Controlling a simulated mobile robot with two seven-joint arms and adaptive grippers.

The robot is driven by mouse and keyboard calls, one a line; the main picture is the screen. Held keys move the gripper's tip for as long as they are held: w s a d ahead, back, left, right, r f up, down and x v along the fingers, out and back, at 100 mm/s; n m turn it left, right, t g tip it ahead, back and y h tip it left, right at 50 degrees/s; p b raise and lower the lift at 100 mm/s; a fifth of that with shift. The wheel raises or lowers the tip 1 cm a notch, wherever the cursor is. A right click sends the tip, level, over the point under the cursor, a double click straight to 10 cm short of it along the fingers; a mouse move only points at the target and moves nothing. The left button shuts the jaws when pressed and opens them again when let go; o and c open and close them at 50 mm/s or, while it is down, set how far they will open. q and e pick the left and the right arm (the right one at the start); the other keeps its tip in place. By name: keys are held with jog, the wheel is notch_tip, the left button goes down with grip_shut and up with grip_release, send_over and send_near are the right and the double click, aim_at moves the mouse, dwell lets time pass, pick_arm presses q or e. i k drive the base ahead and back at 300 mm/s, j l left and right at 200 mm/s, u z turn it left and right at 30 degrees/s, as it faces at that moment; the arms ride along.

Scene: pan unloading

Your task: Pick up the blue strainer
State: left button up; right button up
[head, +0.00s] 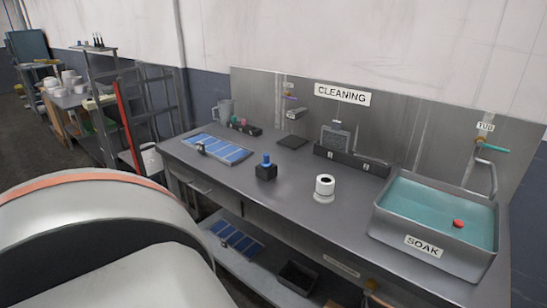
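I cannot make out a clear strainer shape. A small blue object (266,160) stands upright in a black block (266,173) near the middle of the grey counter (300,210); it is too small to tell what it is. A flat tray with blue panels (217,149) lies on the counter's left part, with a small dark and white item (201,148) at its front left edge. Neither of my grippers is in view.
A white cylinder (324,186) stands right of the block. A sink of teal water (440,207) marked SOAK holds a red ball (458,223). A black rack (352,161) stands at the back. A lower shelf (265,272) holds another blue panel (237,238) and a dark bin (297,277).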

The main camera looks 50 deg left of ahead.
aim_at(266, 163)
jog(key=u, duration=1.75)
jog(key=j+z, duration=0.1)
jog(key=z, duration=0.35)
jog(key=i+j+z, duration=0.1)
jog(key=z, duration=0.4)
jog(key=j+z, duration=0.3)
jog(key=j, duration=0.15)
jog(key=j+z, duration=0.35)
jog(key=j, duration=0.15)
jog(key=j+z, duration=0.1)
jog(key=j, duration=0.4)
jog(key=k+j+z, duration=0.1)
jog(key=j, duration=0.35)
jog(key=k, duration=0.05)
